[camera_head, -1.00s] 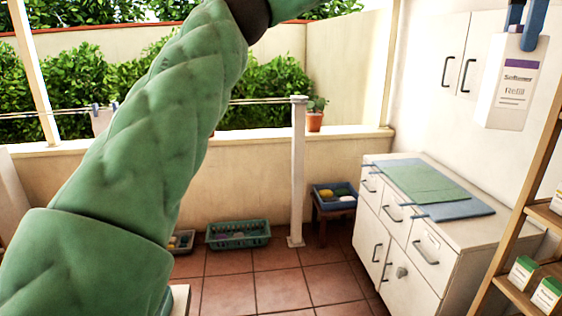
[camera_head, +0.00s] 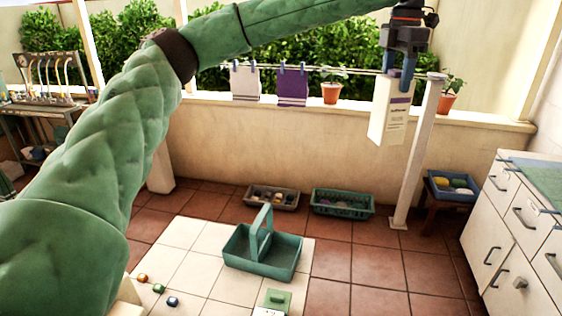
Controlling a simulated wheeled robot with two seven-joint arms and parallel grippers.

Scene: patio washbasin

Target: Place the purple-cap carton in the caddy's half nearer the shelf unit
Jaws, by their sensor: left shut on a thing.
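My left gripper (camera_head: 399,78) is shut on a white carton (camera_head: 390,112) with a purple band and dark lettering. The carton hangs upright from the fingers, high in front of the low wall; its cap is hidden or too small to make out. The teal caddy (camera_head: 284,270) stands on the pale tiles in the lower middle. An upright handle crosses its middle, and the parts of its inside that show look empty. The carton is well above the caddy and to its right, apart from it. My right gripper is not in view.
A green-topped carton (camera_head: 276,301) stands in front of the caddy. Small coloured caps (camera_head: 158,288) lie to its left. Two baskets (camera_head: 342,204) sit by the wall. A white post (camera_head: 416,160) rises close beside the carton. A white cabinet (camera_head: 510,225) stands at right, a rack (camera_head: 42,90) at far left.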

